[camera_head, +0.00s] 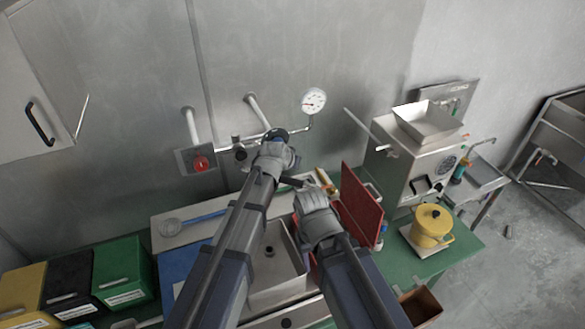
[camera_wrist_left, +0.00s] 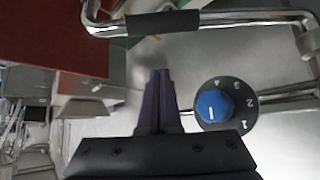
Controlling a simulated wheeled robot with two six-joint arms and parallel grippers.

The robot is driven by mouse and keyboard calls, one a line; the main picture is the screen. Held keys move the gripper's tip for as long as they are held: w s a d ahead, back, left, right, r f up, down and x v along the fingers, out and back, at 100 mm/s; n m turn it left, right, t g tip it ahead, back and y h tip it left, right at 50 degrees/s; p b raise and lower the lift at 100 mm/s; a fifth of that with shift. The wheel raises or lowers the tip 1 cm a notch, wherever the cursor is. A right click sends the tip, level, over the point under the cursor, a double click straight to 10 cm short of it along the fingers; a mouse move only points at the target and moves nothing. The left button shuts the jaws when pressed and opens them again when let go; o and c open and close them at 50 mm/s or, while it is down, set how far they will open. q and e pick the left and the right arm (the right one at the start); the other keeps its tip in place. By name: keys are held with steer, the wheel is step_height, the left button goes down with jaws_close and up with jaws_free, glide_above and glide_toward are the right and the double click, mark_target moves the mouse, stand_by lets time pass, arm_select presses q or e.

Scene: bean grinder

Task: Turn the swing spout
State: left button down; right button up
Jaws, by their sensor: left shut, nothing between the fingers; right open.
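In the left wrist view, a bent chrome tube with a black sleeve (camera_wrist_left: 165,23), which looks like the swing spout, runs across the top. My left gripper (camera_wrist_left: 160,75) is shut and empty, its fingertips just below the sleeve in the picture and apart from it. In the head view my left gripper (camera_head: 276,140) is at the wall pipework and hides most of the spout. My right gripper (camera_head: 318,185) is open, lower and to the right, by the red panel. A blue-centred dial knob (camera_wrist_left: 214,106) with numbers is right of my left fingers.
A pressure gauge (camera_head: 313,101) and a red knob (camera_head: 201,163) are on the wall pipework. A steel sink (camera_head: 277,262) lies below my arms. A red panel (camera_head: 361,208), a grinder machine (camera_head: 408,175) and a yellow pot (camera_head: 432,226) are at the right.

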arm_select(q)
steer(key=f+b, duration=0.1)
steer(key=f, duration=0.1)
steer(key=f+b, duration=0.4)
steer(key=shift+w+d, duration=0.1)
steer(key=shift+w, duration=0.2)
steer(key=shift+w, duration=0.15)
